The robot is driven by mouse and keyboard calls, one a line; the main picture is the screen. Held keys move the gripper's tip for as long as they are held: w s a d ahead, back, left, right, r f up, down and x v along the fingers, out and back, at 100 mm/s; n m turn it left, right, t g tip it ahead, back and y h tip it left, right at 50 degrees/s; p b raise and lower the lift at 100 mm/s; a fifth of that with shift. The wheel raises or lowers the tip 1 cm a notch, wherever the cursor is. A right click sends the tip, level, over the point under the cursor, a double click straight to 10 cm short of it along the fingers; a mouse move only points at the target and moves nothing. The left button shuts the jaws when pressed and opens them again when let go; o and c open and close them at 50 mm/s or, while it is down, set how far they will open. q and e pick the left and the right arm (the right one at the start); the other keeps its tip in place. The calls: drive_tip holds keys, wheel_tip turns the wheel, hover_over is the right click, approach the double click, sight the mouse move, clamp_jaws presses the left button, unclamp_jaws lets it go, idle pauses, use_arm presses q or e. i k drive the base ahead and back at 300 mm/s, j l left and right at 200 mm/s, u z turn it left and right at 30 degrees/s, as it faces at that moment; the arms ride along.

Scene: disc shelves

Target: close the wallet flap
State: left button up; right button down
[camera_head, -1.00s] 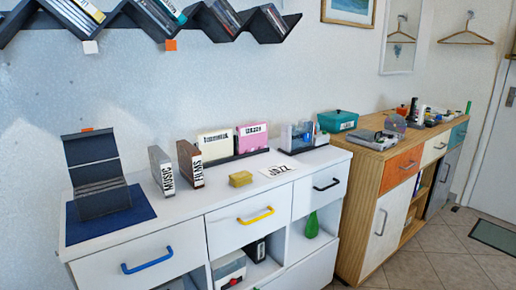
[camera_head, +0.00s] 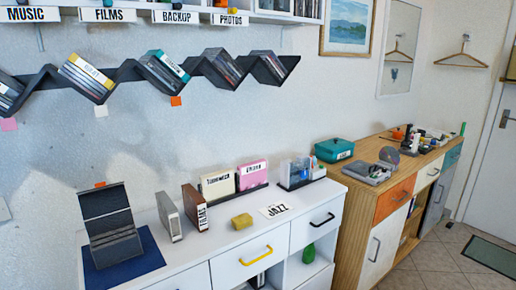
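The wallet (camera_head: 110,226) is a dark grey case that stands open on a blue mat (camera_head: 146,262) at the left end of the white cabinet. Its flap (camera_head: 104,202) is raised and leans back toward the wall, with a small orange tab at its top edge. The lower part of the wallet slopes toward the front. Neither of my grippers is in view.
A grey box (camera_head: 170,216) and a brown FILMS box (camera_head: 195,208) stand right of the wallet. A dark zigzag shelf (camera_head: 129,73) hangs on the wall above.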

sight(104, 199)
drive_tip(key=u, duration=0.55)
drive_tip(key=i+u, duration=0.3)
drive_tip(key=i, duration=0.25)
drive_tip(key=i+u, duration=0.35)
drive_tip(key=i, duration=0.15)
drive_tip(key=i+l, duration=0.15)
drive_tip(key=i, duration=0.2)
